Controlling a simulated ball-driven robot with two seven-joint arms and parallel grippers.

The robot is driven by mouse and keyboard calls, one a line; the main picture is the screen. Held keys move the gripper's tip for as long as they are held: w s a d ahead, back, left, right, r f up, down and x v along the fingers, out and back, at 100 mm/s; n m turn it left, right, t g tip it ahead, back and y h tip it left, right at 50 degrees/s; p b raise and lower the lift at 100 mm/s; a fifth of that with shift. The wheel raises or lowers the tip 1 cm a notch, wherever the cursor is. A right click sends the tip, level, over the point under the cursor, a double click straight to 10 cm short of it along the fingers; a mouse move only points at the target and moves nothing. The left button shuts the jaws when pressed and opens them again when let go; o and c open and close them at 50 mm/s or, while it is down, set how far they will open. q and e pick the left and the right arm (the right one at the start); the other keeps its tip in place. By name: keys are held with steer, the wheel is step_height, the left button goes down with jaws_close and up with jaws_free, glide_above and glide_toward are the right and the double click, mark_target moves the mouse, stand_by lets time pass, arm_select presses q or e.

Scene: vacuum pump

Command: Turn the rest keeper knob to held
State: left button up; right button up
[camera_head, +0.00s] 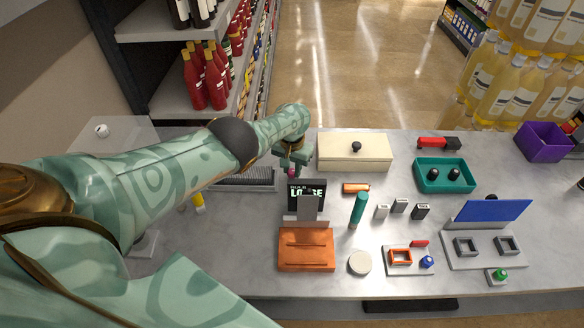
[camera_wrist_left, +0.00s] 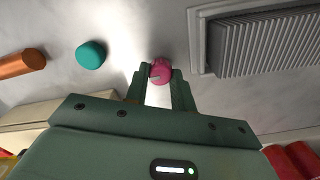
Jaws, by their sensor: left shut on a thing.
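The knob (camera_wrist_left: 160,70) is small and pink, with a pale mark on its face. In the left wrist view it sits between the tips of my left gripper (camera_wrist_left: 159,78), which is shut on it. In the head view my left gripper (camera_head: 291,158) reaches down behind a black sign, and only a bit of pink shows below it. My right gripper is in neither view.
A grey ribbed block (camera_head: 243,180) lies left of the knob.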

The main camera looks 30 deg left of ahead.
mark_target(293, 171)
arm_select(q)
steer(key=shift+w, duration=0.1)
steer(key=o, duration=1)
step_height(293, 171, up, 16)
steer(key=p, duration=1.4)
steer(key=shift+r+p, duration=0.2)
steer(key=shift+p, duration=0.15)
